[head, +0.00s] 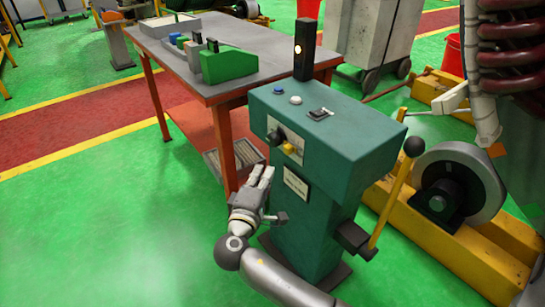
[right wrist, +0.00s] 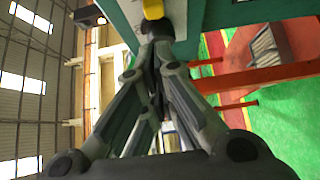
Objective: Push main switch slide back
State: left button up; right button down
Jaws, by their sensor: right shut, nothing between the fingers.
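The green control console (head: 300,215) stands in the middle of the head view. Its upper front carries a pale panel with a dark knob (head: 274,136) and a small yellow part (head: 289,149), which looks like the switch slide. My right gripper (head: 268,171) is shut and empty, just in front of the console and below left of the panel, fingers pointing up toward it. In the right wrist view, its closed fingertips (right wrist: 156,28) are just below a yellow part (right wrist: 153,9); I cannot tell whether they touch. My left gripper is not in view.
The console top holds a blue button (head: 278,90), a white button (head: 295,100) and a black rocker (head: 320,113). A lit lamp box (head: 303,50) stands behind. A lever (head: 396,200) is at its right. A workbench (head: 255,48) stands behind left. The floor at left is clear.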

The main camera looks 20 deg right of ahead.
aim_at(275, 145)
jog(key=x, duration=0.8)
jog(key=shift+w+d, duration=0.15)
jog(key=shift+w, duration=0.05)
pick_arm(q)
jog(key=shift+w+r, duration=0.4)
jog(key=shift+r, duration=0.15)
pick_arm(e)
jog(key=shift+x, duration=0.8)
jog(key=shift+s+d, duration=0.1)
jog(key=shift+s, duration=0.1)
jog(key=shift+s+d+p, duration=0.25)
jog(key=shift+s+p, duration=0.1)
jog(key=shift+s, duration=0.4)
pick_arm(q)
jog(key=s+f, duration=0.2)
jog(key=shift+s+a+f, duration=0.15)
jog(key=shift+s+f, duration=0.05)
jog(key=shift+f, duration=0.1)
pick_arm(e)
jog(key=shift+f, duration=0.1)
jog(key=shift+d, duration=0.1)
